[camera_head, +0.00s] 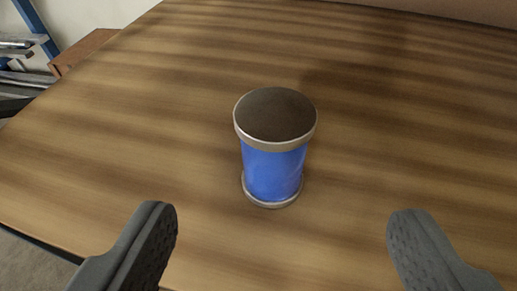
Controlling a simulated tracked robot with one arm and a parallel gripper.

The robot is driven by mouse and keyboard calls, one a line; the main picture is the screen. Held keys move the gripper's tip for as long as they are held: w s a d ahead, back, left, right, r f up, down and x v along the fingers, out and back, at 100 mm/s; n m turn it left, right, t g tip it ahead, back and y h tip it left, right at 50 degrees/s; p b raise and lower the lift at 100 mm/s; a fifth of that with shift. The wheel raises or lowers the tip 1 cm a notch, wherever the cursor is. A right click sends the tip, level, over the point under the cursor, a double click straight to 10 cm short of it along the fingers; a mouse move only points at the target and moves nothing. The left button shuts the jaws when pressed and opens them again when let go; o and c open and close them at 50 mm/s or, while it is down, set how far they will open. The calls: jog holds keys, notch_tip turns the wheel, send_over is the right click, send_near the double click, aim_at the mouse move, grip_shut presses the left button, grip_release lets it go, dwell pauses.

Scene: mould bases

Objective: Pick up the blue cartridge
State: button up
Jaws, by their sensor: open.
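The blue cartridge (273,172) stands upright on the wooden table, near the middle of the view. It is a short cylinder with a dark brown top and pale metal rims at top and bottom. My gripper (282,225) is open, with one dark grey textured finger at the lower left and the other at the lower right. The cartridge lies beyond the fingertips, roughly centred between them and a little nearer the left one. Nothing is between the fingers, and neither finger appears to touch the cartridge.
The wooden table (420,130) is clear around the cartridge. Its left edge runs diagonally, with the floor (35,270) showing at the lower left. Beyond that edge are a brown wooden piece (82,50) and a blue frame with metal parts (38,28).

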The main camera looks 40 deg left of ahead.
aim_at(275, 115)
jog(key=p+x, duration=0.1)
jog(key=x, duration=0.6)
jog(key=shift+w+a, duration=0.1)
jog(key=shift+w, duration=0.05)
jog(key=shift+p+x, duration=0.7)
jog(key=shift+x, duration=2.05)
jog(key=shift+a, duration=0.1)
jog(key=c, duration=1.2)
jog(key=shift+o, duration=0.3)
jog(key=shift+r, duration=0.1)
